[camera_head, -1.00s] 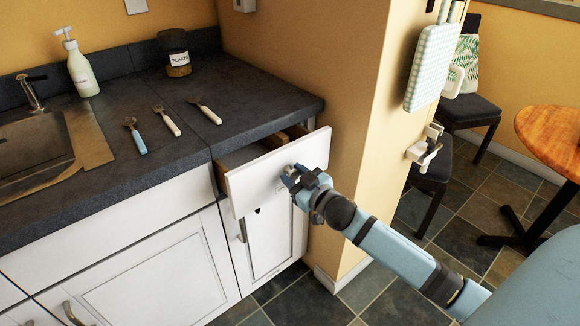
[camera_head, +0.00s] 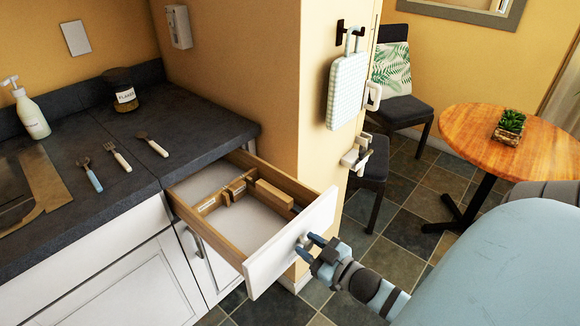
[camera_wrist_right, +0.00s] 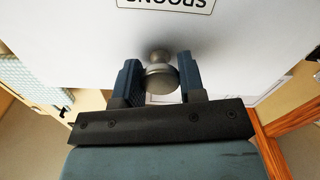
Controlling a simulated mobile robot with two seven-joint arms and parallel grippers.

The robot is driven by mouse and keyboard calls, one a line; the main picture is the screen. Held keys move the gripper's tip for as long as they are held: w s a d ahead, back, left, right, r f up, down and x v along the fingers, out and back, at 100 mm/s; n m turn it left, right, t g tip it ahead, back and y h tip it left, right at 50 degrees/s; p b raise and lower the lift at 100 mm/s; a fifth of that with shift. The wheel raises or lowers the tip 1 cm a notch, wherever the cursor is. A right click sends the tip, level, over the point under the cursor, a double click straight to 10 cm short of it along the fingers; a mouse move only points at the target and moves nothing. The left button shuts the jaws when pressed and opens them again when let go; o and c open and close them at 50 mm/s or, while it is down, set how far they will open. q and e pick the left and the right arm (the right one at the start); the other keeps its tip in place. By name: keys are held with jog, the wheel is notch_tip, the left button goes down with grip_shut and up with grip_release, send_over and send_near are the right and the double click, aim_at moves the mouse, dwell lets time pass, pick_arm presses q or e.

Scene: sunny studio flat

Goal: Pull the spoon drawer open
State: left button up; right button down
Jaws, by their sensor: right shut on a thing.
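The spoon drawer (camera_head: 290,243) stands well out from the counter, with its wooden sides and pale floor showing. Small wooden dividers (camera_head: 225,192) lie inside it, and I see no spoon in it. In the right wrist view its white front (camera_wrist_right: 235,45) carries a label (camera_wrist_right: 166,3) reading "SPOONS" upside down, partly cut off. A round metal knob (camera_wrist_right: 160,78) sits between the two blue fingers of my right gripper (camera_wrist_right: 160,82). In the head view my right gripper (camera_head: 318,248) is at the drawer front, shut on the knob. My left gripper is not in view.
On the dark counter (camera_head: 190,120) lie a blue-handled spoon (camera_head: 90,174), a fork (camera_head: 118,156) and another white-handled utensil (camera_head: 152,144). A soap bottle (camera_head: 31,115) and a jar (camera_head: 123,92) stand behind. A wall corner (camera_head: 280,100) rises close beside the drawer. A round table (camera_head: 520,150) is at right.

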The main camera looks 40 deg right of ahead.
jog(key=s+p, duration=0.1)
jog(key=s, duration=0.3)
jog(key=shift+d+r, duration=0.1)
jog(key=shift+d, duration=0.05)
jog(key=shift+s, duration=0.1)
jog(key=c, duration=1.1)
grip_release()
jog(key=o, duration=0.4)
jog(key=shift+s, duration=0.15)
jog(key=shift+s, duration=0.1)
